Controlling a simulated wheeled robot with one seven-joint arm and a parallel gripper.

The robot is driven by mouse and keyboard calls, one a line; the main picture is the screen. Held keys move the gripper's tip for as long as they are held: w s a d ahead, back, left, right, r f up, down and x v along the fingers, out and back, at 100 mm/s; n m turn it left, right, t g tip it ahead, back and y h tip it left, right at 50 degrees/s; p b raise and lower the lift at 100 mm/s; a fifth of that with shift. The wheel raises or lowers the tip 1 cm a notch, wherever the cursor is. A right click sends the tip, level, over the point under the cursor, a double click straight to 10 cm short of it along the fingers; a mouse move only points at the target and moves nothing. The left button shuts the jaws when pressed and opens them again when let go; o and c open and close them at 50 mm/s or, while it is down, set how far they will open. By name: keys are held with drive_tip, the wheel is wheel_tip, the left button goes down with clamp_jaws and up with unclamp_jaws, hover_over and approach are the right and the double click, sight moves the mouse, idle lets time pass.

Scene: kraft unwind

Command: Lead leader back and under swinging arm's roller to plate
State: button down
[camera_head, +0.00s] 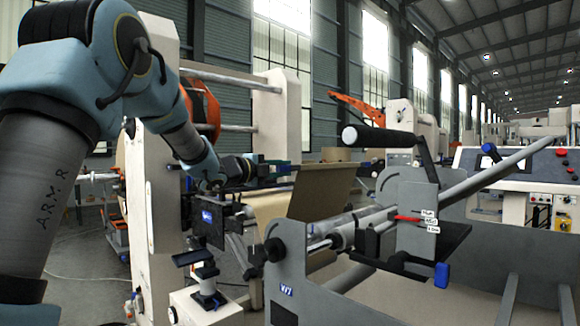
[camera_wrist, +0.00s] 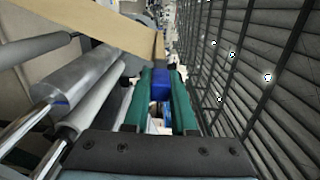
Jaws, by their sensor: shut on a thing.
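The leader is a brown kraft sheet (camera_head: 322,190) rising from the unwind stand to my gripper (camera_head: 292,170). In the wrist view the leader (camera_wrist: 92,26) crosses the top left and ends near the fingertips. My gripper (camera_wrist: 160,78), with green fingers, is shut on a blue tab (camera_wrist: 160,86) at the leader's edge. A dark roller (camera_head: 385,141) with a pale end stands on an upright arm (camera_head: 424,160), right of the leader and apart from it. A grey plate (camera_head: 418,225) carries High, Mid and Low labels. I cannot tell which surface is the task's plate.
A long grey tube (camera_head: 485,185) and a grey side frame (camera_head: 287,270) with a black knob lie to the right and below. Metal rollers (camera_wrist: 82,78) run close left of my gripper in the wrist view. A control console (camera_head: 520,190) stands at the right.

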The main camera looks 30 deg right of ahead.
drive_tip(key=shift+w+a+p, duration=0.25)
drive_tip(key=shift+w+p, duration=0.05)
drive_tip(key=shift+w, duration=0.55)
drive_tip(key=shift+w+a+p, duration=0.2)
drive_tip(key=shift+w+p, duration=0.05)
drive_tip(key=shift+w, duration=0.6)
drive_tip(key=shift+w+a+p, duration=0.25)
drive_tip(key=shift+w+p, duration=0.05)
drive_tip(key=shift+w, duration=0.55)
drive_tip(key=w+a+p, duration=0.3)
drive_tip(key=w+p, duration=0.4)
drive_tip(key=w, duration=0.6)
drive_tip(key=shift+w+a, duration=0.3)
drive_tip(key=shift+w, duration=0.05)
drive_tip(key=shift+f, duration=0.1)
wheel_tip(320, 180, down, 9)
drive_tip(key=b, duration=0.7)
